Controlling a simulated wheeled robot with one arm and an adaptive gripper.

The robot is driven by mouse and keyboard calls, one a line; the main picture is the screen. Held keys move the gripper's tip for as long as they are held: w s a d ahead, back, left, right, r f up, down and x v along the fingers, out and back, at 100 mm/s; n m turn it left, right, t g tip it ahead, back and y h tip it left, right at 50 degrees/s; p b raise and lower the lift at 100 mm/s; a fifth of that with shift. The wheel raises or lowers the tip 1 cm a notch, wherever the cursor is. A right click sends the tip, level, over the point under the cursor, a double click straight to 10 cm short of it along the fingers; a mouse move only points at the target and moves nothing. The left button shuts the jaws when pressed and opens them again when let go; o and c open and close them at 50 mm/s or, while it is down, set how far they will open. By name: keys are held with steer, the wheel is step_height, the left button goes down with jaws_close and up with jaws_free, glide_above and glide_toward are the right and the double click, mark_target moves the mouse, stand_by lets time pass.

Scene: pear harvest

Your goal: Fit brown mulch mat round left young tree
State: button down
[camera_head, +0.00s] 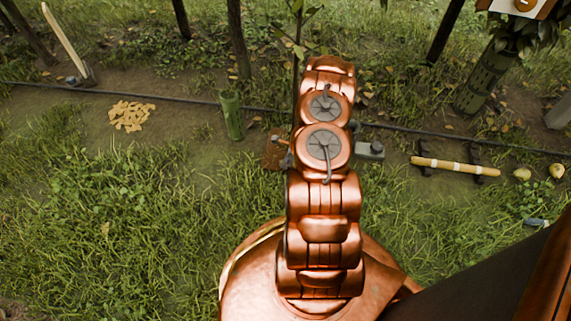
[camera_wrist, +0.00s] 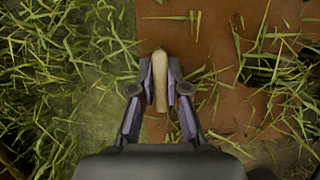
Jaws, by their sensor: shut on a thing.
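The brown mulch mat (camera_head: 273,152) lies low behind my arm, near the base of the left young tree (camera_head: 297,30). My arm hides most of the mat and the lower stem. In the wrist view the mat (camera_wrist: 215,45) spreads under and to the right of my gripper (camera_wrist: 160,85). The gripper is shut on a pale wooden piece (camera_wrist: 160,70), which stands out between the fingers over the mat's left edge. I cannot tell whether this piece is fixed to the mat. Whether the mat surrounds the stem is hidden.
A wooden stake (camera_head: 450,166) and pears (camera_head: 522,174) lie right. A dark hose (camera_head: 410,129) crosses behind. Another tree has a green guard (camera_head: 485,80).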

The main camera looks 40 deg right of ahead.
mark_target(286, 151)
steer(key=shift+w+d+p, duration=0.6)
steer(key=shift+w+d, duration=0.05)
steer(key=shift+d, duration=0.05)
steer(key=shift+w+d+p, duration=0.3)
steer(key=shift+w+d, duration=0.35)
steer(key=shift+d, duration=0.3)
steer(key=shift+w+d+p, duration=0.3)
steer(key=shift+w+d, duration=0.35)
steer(key=shift+d, duration=0.3)
steer(key=shift+w+d, duration=0.55)
steer(key=shift+d, duration=0.2)
steer(key=shift+d+f, duration=0.1)
steer(key=shift+f, duration=0.8)
steer(key=c, duration=1.1)
jaws_free()
steer(key=shift+r+p, duration=1.05)
steer(key=shift+r, duration=1.9)
